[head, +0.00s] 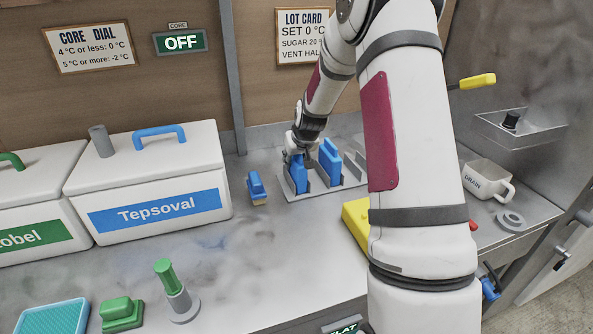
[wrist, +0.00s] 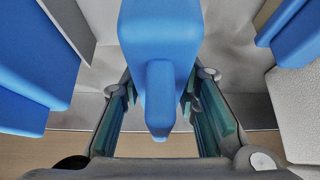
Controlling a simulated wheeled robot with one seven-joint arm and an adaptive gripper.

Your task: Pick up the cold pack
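Two blue cold packs stand upright in a grey rack (head: 325,191) on the counter, a left one (head: 299,178) and a right one (head: 330,163). My gripper (head: 298,153) is over the top of the left pack. In the wrist view, this pack (wrist: 160,35) lies between the fingers of my gripper (wrist: 162,92), with its narrow grip pointing toward the palm. The fingers are open, with gaps on both sides of the grip. More blue shapes show at the wrist view's left and right edges.
A blue brush-like item (head: 256,186) lies left of the rack. The white Tepsoval box (head: 150,185) stands farther left. A yellow object (head: 356,220) is partly behind my arm. A white drain cup (head: 487,180) sits at right. The front counter middle is clear.

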